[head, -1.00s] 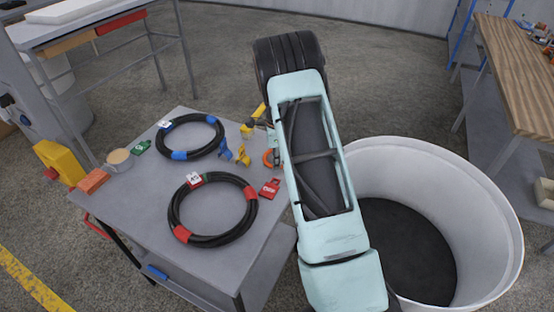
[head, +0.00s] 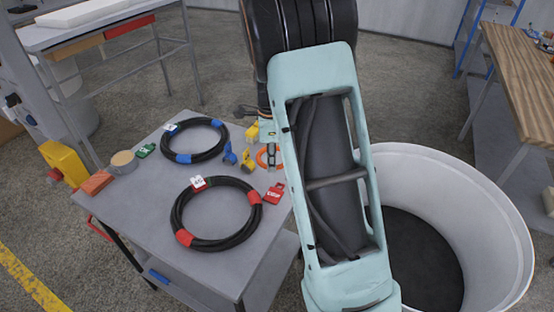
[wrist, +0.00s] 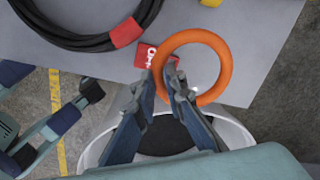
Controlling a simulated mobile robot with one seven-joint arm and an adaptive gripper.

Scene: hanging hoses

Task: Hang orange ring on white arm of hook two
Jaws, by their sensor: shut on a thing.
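The orange ring (wrist: 226,66) is in the wrist view, a plain thick hoop. My gripper (wrist: 166,78) is shut on the ring's lower left side, with the rest of the hoop reaching up and right. In the head view part of the ring (head: 262,158) shows by the table's right edge, partly hidden by my gripper and arm. I cannot tell its exact height above the table. Neither hook two nor a white arm is seen in either view.
The grey table (head: 150,222) bears a red-banded black hose coil (head: 176,215), a blue-banded coil (head: 222,135), a red tag (head: 276,193) and small yellow and blue parts. A big white bin (head: 505,225) stands at right. A wooden bench (head: 520,80) is at back right.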

